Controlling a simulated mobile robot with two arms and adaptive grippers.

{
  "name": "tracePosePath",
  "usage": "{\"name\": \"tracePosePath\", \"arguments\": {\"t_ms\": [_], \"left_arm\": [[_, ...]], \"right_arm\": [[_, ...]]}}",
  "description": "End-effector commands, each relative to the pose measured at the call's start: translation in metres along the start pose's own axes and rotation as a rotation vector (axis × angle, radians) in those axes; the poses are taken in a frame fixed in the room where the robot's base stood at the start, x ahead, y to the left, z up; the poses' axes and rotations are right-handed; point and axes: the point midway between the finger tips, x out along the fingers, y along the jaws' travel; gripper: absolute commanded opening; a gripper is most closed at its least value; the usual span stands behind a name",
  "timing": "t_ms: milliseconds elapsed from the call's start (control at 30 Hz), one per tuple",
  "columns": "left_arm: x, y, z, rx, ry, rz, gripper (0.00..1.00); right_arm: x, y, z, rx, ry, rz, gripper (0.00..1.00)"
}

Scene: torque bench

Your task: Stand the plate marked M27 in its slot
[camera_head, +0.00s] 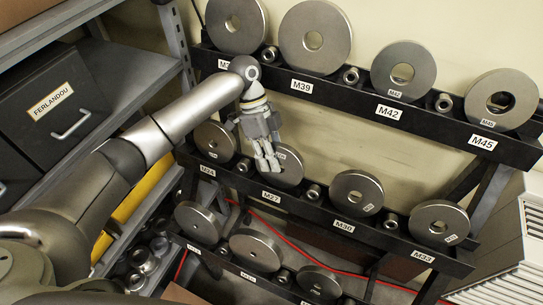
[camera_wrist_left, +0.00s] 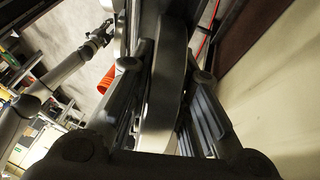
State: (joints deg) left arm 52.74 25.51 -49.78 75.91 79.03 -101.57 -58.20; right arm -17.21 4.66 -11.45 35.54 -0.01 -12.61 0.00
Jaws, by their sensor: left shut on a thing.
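The grey steel plate with a central hole (camera_head: 291,171) is upright on the middle rail, just above the label M27 (camera_head: 271,195). My left gripper (camera_head: 267,163) is in front of it, with its fingers shut on the plate's upper left part and hiding some of its face. In the left wrist view the plate (camera_wrist_left: 166,85) shows edge-on between the two fingers. Its lower edge is close to the rail; I cannot tell whether it bears fully in the slot. My right gripper (camera_wrist_left: 102,36) is small and far off in the left wrist view, its fingers unclear.
Plates marked M39 (camera_head: 314,38), M42 (camera_head: 403,71) and M45 (camera_head: 501,100) stand on the top rail. Shelves with a grey FERLANDOU drawer (camera_head: 50,103) are at left. A red cable (camera_head: 345,272) runs behind the rack.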

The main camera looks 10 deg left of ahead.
Motion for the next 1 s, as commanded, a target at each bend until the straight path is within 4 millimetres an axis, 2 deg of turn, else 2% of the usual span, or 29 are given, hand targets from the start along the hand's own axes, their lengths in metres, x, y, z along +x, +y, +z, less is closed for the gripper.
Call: {"name": "tracePosePath", "arguments": {"t_ms": [367, 1000], "left_arm": [[-0.003, -0.001, -0.003, 0.005, 0.007, -0.005, 0.0], [0.007, -0.002, 0.001, 0.002, 0.004, 0.002, 0.0]], "right_arm": [[0.0, -0.002, -0.001, 0.001, 0.001, -0.002, 0.43], [0.003, -0.003, 0.0, 0.001, 0.001, -0.003, 0.43]]}}
